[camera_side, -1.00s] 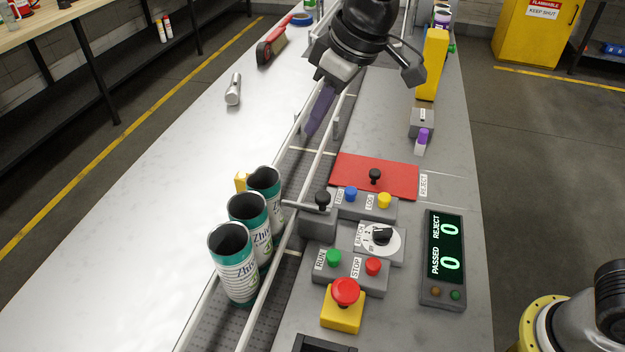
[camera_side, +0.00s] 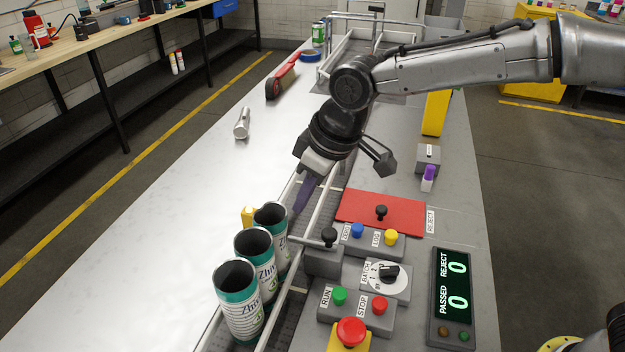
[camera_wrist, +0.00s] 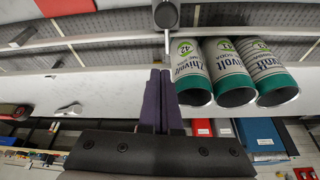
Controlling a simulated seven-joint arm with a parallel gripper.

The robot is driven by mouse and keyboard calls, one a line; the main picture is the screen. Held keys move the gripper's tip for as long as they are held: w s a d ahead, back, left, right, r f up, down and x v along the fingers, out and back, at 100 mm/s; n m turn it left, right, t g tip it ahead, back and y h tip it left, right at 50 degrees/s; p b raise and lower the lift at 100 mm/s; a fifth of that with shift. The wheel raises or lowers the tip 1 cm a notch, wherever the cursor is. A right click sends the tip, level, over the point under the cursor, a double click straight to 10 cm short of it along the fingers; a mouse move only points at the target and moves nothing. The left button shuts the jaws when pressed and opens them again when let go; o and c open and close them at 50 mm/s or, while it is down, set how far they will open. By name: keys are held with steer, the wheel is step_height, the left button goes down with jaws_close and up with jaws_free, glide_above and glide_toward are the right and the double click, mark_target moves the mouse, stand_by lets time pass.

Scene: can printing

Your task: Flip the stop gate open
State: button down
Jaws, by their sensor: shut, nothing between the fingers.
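The stop gate is a pale bar (camera_side: 303,241) reaching across the conveyor from a grey block (camera_side: 323,262) topped by a black knob (camera_side: 329,237). The black knob also shows at the top of the wrist view (camera_wrist: 166,14). Three green-and-white cans (camera_side: 240,307) stand upright in a row against the gate side of the conveyor; the wrist view shows them to the right of my fingers. My gripper (camera_side: 297,212) is shut and empty, its purple fingers pointing down over the conveyor just beyond the gate and the farthest can. I cannot tell whether the fingertips touch anything.
Guide rails (camera_side: 320,210) flank the conveyor. A red plate (camera_side: 375,212) and button boxes (camera_side: 372,240) with a batch dial (camera_side: 389,274) stand to the right. The counter (camera_side: 453,302) reads 0 and 0. A yellow piece (camera_side: 249,216) sits beside the cans. The left tabletop is mostly clear.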

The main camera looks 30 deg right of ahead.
mark_target(333, 230)
steer(key=f, duration=0.2)
steer(key=s+f, duration=0.1)
steer(key=shift+d+f, duration=0.15)
steer(key=shift+d, duration=0.2)
steer(key=shift+s+d+f, duration=0.15)
steer(key=shift+s+d, duration=0.35)
steer(key=shift+s, duration=0.15)
steer(key=shift+s+d, duration=1.15)
